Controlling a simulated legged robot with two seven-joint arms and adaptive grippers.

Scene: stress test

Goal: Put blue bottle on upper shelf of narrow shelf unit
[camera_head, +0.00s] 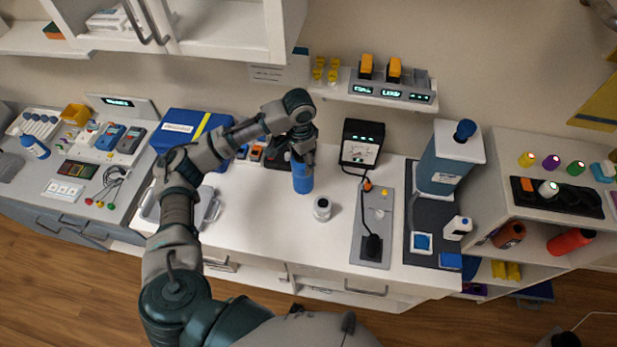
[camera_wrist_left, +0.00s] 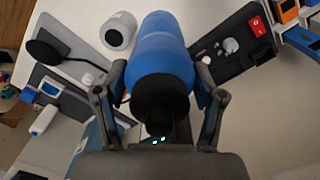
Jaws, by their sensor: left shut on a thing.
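The blue bottle (camera_head: 302,176) is upright over the white counter, with its upper end at my left gripper (camera_head: 302,150). The left gripper is shut on it. In the left wrist view the bottle (camera_wrist_left: 160,52) lies between the two fingers (camera_wrist_left: 163,92), its dark cap toward the camera. I cannot tell whether its base touches the counter. A white shelf unit (camera_head: 508,205) stands at the right, with small colour-capped items and a black tray on top and a red bottle on a shelf below; I cannot tell if it is the narrow one. My right gripper is not in view.
A small white jar (camera_head: 322,208) stands just right of the bottle. A grey panel with a black cable (camera_head: 371,225) and a large blue-grey container (camera_head: 445,165) are further right. A blue case (camera_head: 190,135) lies behind my left arm. A wall shelf (camera_head: 345,90) hangs above.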

